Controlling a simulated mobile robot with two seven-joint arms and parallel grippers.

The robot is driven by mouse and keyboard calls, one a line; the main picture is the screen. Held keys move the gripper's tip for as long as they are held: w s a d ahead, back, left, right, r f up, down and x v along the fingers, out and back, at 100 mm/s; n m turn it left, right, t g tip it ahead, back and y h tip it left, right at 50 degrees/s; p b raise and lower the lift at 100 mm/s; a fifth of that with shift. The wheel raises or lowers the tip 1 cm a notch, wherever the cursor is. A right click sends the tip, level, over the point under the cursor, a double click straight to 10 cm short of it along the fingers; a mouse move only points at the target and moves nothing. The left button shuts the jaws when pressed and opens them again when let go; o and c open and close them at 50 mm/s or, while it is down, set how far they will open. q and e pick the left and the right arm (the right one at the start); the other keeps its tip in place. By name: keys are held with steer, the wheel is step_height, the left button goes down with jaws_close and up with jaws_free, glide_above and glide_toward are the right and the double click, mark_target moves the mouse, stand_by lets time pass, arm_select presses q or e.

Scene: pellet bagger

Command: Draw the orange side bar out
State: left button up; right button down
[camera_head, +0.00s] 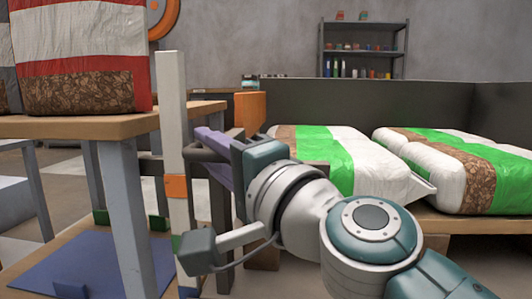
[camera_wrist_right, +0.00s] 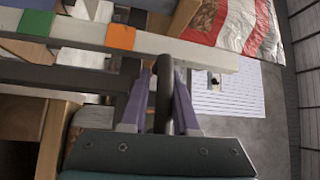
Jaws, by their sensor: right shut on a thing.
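A pale upright post (camera_head: 170,100) stands at left centre in the head view. It carries an orange band (camera_head: 175,187) and, lower, a green one. It also shows lying across the upper wrist view, with its orange band (camera_wrist_right: 120,37) left of my fingers. My right gripper (camera_head: 213,145) is beside the post, its purple fingers pointing left. In the wrist view the right gripper (camera_wrist_right: 165,95) is shut on a dark round handle (camera_wrist_right: 164,100) between its fingers. Where the handle joins is hard to tell. My left gripper is not in view.
A wooden table (camera_head: 70,127) with a red-and-white bag (camera_head: 80,55) stands on the left, close to the post. Green-and-white bags (camera_head: 340,160) lie on a low wooden platform at right. An orange upright panel (camera_head: 250,112) stands behind my gripper. A blue plate (camera_head: 90,268) lies below.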

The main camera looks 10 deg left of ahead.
steer(key=shift+s+a+r, duration=0.1)
steer(key=shift+a+r, duration=0.1)
steer(key=shift+r, duration=0.35)
steer(key=c, duration=0.9)
jaws_free()
steer(key=shift+o, duration=0.4)
steer(key=shift+f, duration=0.15)
steer(key=shift+f, duration=0.15)
steer(key=p+v, duration=0.1)
steer(key=v, duration=0.9)
steer(key=shift+p, duration=0.3)
